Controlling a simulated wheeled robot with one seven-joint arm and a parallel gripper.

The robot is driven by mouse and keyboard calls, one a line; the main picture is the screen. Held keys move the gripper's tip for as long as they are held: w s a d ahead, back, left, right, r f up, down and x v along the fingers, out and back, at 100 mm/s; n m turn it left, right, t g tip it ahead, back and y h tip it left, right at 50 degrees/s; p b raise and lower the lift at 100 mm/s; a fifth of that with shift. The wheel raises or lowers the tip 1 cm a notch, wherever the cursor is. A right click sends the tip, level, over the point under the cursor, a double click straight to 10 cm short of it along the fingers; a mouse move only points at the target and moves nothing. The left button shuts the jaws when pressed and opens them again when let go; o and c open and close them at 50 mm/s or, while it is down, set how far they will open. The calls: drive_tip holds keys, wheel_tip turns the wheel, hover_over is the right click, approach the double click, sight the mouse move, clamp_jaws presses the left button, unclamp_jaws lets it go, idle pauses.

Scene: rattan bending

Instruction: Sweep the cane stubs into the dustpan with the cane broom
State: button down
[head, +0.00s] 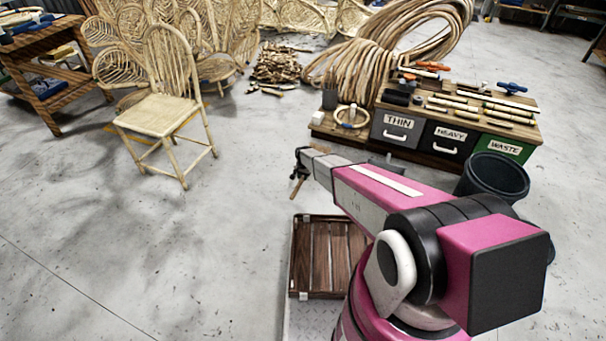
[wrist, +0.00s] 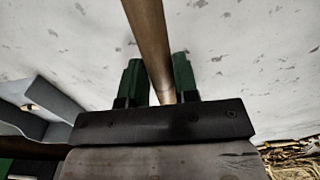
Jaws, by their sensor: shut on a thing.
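My gripper (head: 304,164) is at the end of my outstretched arm in the middle of the head view, above the floor. In the wrist view its two green fingers (wrist: 157,70) are shut on a brown round rod, which looks like the cane broom's handle (wrist: 149,35). A short part of the rod shows below the gripper in the head view (head: 297,187); the broom's head is not clear. A heap of cane stubs (head: 277,65) lies on the floor farther back, with a few loose pieces in front. A blue-grey angular thing (wrist: 48,97), possibly the dustpan, shows at left in the wrist view.
A cane chair (head: 160,115) stands left of my gripper. The bench (head: 460,112) with labelled drawers and a dark bucket (head: 494,177) are at right. A slatted wooden tray (head: 328,288) is close to my arm. The floor between chair and bench is mostly clear.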

drive_tip(key=shift+f, duration=3.15)
